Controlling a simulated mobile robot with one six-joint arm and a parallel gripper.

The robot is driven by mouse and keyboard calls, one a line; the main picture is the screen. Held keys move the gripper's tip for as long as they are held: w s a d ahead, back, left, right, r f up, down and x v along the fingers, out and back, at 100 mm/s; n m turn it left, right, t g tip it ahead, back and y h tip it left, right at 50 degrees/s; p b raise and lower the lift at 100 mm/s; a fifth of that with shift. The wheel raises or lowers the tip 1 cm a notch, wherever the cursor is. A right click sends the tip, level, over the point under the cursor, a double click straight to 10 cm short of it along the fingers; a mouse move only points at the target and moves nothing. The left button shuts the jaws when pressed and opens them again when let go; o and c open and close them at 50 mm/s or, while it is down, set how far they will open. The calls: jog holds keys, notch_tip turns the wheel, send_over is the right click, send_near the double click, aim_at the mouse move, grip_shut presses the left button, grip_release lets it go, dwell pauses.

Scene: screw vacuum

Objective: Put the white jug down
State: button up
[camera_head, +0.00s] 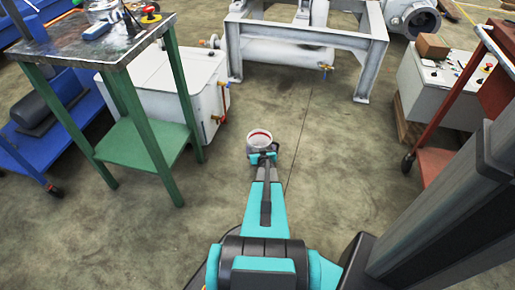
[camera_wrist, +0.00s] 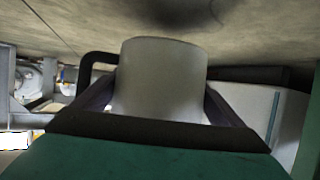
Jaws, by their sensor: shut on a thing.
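The white jug (camera_head: 258,141) is at the end of my outstretched arm in the head view, its round opening facing up with a reddish ring inside. My gripper (camera_head: 263,156) is shut on it. In the wrist view, which is upside down with the floor at the top, the jug (camera_wrist: 158,80) stands between the two dark fingers of my gripper (camera_wrist: 160,105). The jug is held over open floor; its height above the floor is hard to tell. Its lower part is hidden in the head view.
A green-legged workbench (camera_head: 125,52) with tools on top stands at the left. A white tank unit (camera_head: 160,95) is beside it. A grey metal frame (camera_head: 305,36) is at the back. A white cabinet (camera_head: 435,88) and a red cart (camera_head: 436,160) are at the right. The middle floor is clear.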

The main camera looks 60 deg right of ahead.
aim_at(258, 144)
jog(key=w+d, duration=0.2)
jog(key=w+d+b, duration=0.1)
jog(key=d, duration=0.1)
jog(key=shift+w+f, duration=0.25)
jog(key=shift+w, duration=0.05)
jog(key=shift+f+b, duration=1.1)
jog(key=shift+f, duration=0.7)
jog(key=shift+f, duration=0.1)
jog(key=o, duration=0.9)
